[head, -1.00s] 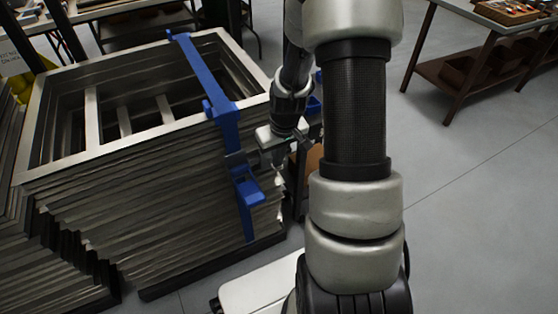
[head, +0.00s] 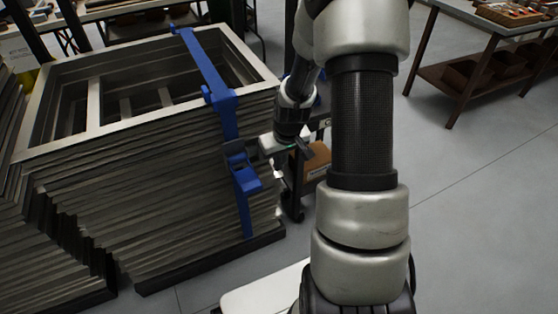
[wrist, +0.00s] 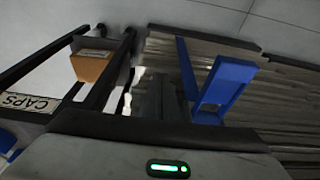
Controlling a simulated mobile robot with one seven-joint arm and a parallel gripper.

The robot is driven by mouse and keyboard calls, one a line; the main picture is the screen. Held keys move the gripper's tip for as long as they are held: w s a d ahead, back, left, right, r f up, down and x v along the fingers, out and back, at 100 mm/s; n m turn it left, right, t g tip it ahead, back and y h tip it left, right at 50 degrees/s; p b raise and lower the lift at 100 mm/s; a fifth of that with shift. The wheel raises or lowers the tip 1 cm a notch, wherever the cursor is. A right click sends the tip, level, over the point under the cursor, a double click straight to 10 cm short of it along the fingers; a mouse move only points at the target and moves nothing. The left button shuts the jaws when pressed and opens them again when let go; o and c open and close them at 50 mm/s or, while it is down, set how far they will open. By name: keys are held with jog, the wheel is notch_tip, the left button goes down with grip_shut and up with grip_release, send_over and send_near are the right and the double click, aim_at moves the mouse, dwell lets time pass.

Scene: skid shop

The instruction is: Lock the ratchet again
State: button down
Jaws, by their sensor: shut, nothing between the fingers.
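The blue ratchet (head: 243,172) sits on the blue strap (head: 205,65), low on the near right side of the stack of metal frames. In the wrist view the ratchet (wrist: 224,88) is right of centre, and its handle part stands out from the strap at an angle. Whether it is latched cannot be told. My gripper (wrist: 155,100) is shut and empty, left of the ratchet in the wrist view and apart from it. In the head view my wrist is right of the ratchet, and the fingertips are hard to make out.
The frame stack (head: 150,200) fills the left. A cart with a cardboard box (head: 316,160) stands close behind my wrist; the box also shows in the wrist view (wrist: 92,65). A work table (head: 490,30) is at the back right. The floor at the right is clear.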

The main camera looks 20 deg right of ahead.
jog(key=shift+r, duration=0.2)
jog(key=shift+r+p, duration=0.6)
jog(key=shift+r, duration=0.05)
jog(key=shift+r, duration=0.1)
